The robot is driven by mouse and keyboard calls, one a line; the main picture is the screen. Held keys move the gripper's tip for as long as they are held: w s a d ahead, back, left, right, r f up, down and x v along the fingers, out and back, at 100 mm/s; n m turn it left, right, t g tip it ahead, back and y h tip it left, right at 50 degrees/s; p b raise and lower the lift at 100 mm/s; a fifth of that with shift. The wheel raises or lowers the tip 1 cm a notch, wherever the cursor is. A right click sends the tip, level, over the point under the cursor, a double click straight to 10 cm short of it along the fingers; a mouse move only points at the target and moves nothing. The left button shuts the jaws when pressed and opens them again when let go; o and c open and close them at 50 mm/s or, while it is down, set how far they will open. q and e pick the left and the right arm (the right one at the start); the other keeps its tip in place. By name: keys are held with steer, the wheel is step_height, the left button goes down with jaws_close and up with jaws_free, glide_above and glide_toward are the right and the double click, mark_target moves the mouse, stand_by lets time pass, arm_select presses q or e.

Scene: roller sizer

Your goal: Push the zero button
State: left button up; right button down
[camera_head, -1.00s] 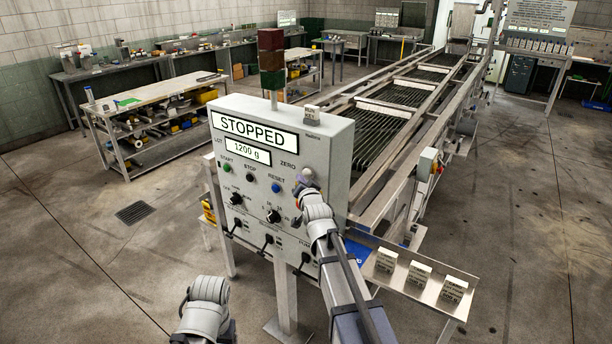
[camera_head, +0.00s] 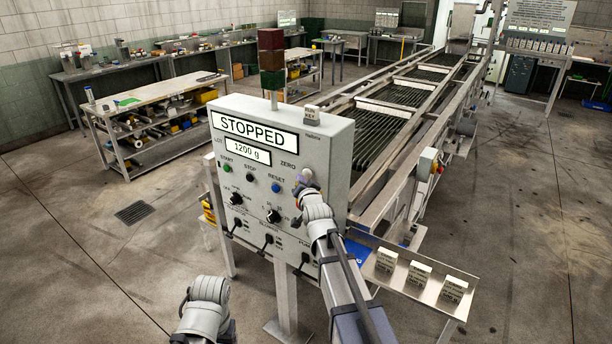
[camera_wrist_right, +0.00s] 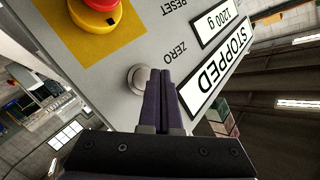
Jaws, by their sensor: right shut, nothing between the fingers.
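The grey control panel (camera_head: 262,128) shows STOPPED and 1200 g on its displays. The zero button (camera_wrist_right: 138,79) is a round pale metal button beside the ZERO label in the right wrist view. My right gripper (camera_wrist_right: 161,75) is shut and empty, its dark fingertips in front of the panel just beside the button and overlapping its edge in that view. I cannot tell whether they touch it. In the head view my right gripper (camera_head: 299,186) is by the panel's right side, partly hidden by its wrist. My left arm's wrist shows at the bottom; its fingers do not.
A red button (camera_wrist_right: 101,4) on a yellow plate is close to my right gripper. The green start button (camera_head: 227,168), blue reset button (camera_head: 276,188) and several black switches are on the panel. A shelf (camera_head: 416,283) with small labelled blocks is at right.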

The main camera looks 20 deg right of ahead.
steer(key=shift+w+d, duration=0.1)
stand_by(0.6)
steer(key=shift+w+d, duration=0.15)
steer(key=shift+d, duration=0.1)
steer(key=shift+w+d, duration=0.35)
steer(key=shift+d, duration=0.05)
stand_by(1.0)
steer(key=shift+s+a, duration=0.6)
steer(key=shift+a, duration=0.15)
steer(key=shift+s+a, duration=0.8)
steer(key=shift+a, duration=0.2)
steer(key=shift+s+a, duration=0.75)
steer(key=shift+a, duration=0.25)
